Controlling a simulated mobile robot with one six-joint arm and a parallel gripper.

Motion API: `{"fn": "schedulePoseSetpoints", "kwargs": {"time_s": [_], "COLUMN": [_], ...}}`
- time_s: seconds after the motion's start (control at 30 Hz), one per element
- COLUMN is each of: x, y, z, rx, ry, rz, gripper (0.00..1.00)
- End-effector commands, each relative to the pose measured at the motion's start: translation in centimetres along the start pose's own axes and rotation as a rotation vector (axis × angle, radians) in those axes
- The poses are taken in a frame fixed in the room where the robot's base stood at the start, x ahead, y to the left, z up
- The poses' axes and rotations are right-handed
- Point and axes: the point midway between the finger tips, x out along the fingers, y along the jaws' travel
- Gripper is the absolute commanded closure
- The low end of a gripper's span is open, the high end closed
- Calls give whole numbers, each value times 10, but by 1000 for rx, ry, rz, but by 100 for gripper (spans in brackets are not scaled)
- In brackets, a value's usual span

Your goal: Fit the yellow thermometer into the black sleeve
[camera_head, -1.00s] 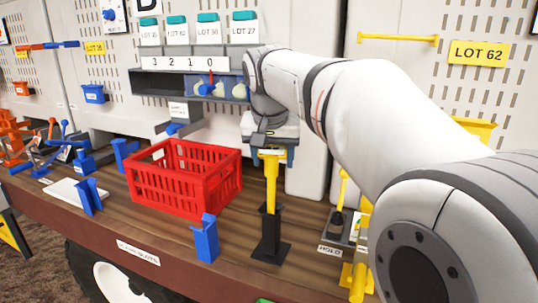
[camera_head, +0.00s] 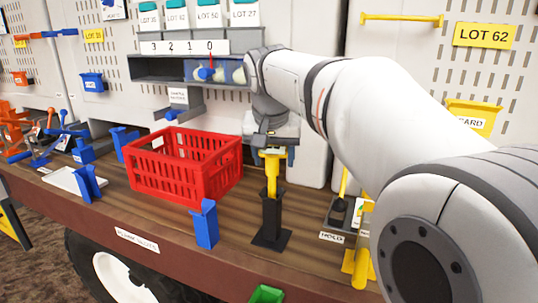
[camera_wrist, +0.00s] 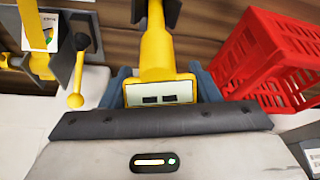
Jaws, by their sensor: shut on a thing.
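My gripper (camera_head: 272,148) is shut on the wide head of the yellow thermometer (camera_head: 271,172). The thermometer hangs upright, stem down. The black sleeve (camera_head: 271,215) stands upright on its flat base on the bench, directly below. The stem's lower end goes into the sleeve's top and is hidden there; a length of yellow still shows above the rim. In the wrist view, the thermometer's head (camera_wrist: 158,92) with its pale display sits between my fingers. The stem runs away from it, with the dark sleeve walls (camera_wrist: 172,12) on both sides of its far part.
A red crate (camera_head: 185,170) stands left of the sleeve, and a blue holder (camera_head: 206,225) stands at the front. A board with a yellow-handled tool (camera_head: 341,190) and a yellow stand (camera_head: 359,262) are on the right. Shelf bins (camera_head: 208,72) are behind.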

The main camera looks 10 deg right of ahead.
Motion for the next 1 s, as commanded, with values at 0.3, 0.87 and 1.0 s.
{"fn": "schedulePoseSetpoints", "kwargs": {"time_s": [0.3, 0.87, 1.0], "x": [0, -26, -52], "y": [0, 0, 0], "z": [0, -1, -2], "rx": [0, 0, 0], "ry": [0, 3, 3], "rz": [0, -1, -1], "gripper": [28, 19, 19]}}
